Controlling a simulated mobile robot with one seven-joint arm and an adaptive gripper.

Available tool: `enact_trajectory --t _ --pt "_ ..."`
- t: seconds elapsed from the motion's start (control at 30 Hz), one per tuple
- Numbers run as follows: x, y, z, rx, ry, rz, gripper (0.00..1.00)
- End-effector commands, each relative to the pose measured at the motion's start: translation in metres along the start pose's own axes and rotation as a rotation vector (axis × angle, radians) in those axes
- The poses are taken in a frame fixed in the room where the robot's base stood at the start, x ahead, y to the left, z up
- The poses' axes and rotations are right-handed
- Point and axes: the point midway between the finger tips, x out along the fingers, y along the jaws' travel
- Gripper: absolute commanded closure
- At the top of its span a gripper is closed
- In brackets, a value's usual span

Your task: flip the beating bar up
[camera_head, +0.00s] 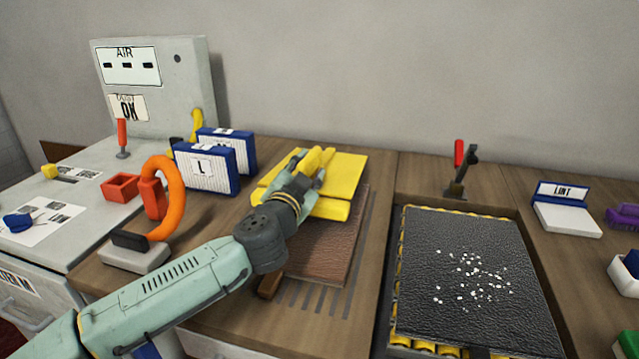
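My gripper (308,172) is over the yellow plate (345,172) at the back of the brown mat (325,250). A raised yellow piece (318,158) shows between and beyond its fingers. I cannot tell whether the fingers touch it or are closed on it. A yellow bar (332,209) runs along the plate's front edge, partly hidden by my gripper. A small lever with a red handle (459,153) stands upright behind the black mat (465,240). No label shows which of these parts is the beating bar.
White specks lie on the black mat, which rests over yellow rollers (425,346). An orange hoop (170,190) on a grey base stands close left of my arm. Blue-framed filters (205,168) stand behind it. A LINT box (566,212) is at the right.

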Motion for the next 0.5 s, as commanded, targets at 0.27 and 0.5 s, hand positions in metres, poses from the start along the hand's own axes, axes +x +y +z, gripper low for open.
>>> enact_trajectory --t 0.27,0.5 --pt "-0.017 -0.002 0.005 -0.001 0.013 -0.007 0.65" --pt "-0.019 -0.002 0.004 -0.001 0.013 -0.006 0.65"
